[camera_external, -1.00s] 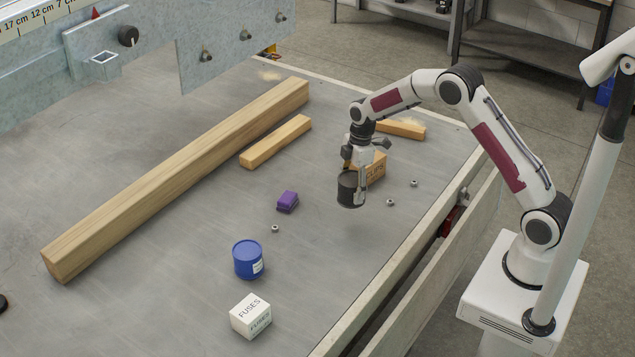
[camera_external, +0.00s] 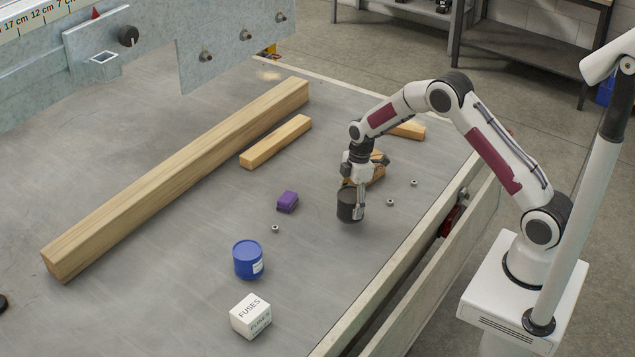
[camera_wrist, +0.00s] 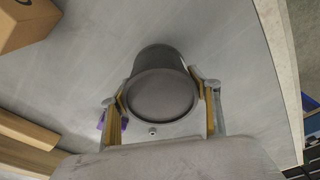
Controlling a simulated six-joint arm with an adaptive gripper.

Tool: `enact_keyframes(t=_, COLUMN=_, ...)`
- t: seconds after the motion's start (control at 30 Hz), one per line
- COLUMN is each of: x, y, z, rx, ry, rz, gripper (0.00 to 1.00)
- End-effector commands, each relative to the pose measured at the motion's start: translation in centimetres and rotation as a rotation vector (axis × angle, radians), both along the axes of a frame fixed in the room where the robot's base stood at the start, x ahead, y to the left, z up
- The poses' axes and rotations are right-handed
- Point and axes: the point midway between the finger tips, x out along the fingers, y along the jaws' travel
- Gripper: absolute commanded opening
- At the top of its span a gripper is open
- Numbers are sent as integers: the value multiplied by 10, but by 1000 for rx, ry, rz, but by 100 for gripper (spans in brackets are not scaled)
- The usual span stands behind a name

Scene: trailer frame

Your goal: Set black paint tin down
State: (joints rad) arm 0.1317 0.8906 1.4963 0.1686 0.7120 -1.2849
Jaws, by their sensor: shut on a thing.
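The black paint tin (camera_external: 347,205) is upright between the fingers of my gripper (camera_external: 351,196), which is shut on it. The tin is at or just above the grey trailer bed (camera_external: 190,260); I cannot tell whether its base touches. In the wrist view the tin (camera_wrist: 162,95) fills the middle, its round lid towards the camera, with a finger of my gripper (camera_wrist: 163,103) on each side.
A cardboard clips box (camera_external: 377,176) stands just behind the tin. A purple block (camera_external: 288,201), a blue tin (camera_external: 248,259) and a white fuses box (camera_external: 251,316) lie to the left. Several nuts (camera_external: 390,202) lie nearby. Timber beams (camera_external: 180,180) lie further left. Bed between is clear.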

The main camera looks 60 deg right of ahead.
Motion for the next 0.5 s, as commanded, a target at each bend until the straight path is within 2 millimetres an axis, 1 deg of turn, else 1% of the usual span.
enact_keyframes(t=0.17, x=0, y=0, z=-4, rx=0, ry=0, rz=0, gripper=24)
enact_keyframes(t=0.5, x=0, y=0, z=-34, rx=-1, ry=-1, rz=1, gripper=24)
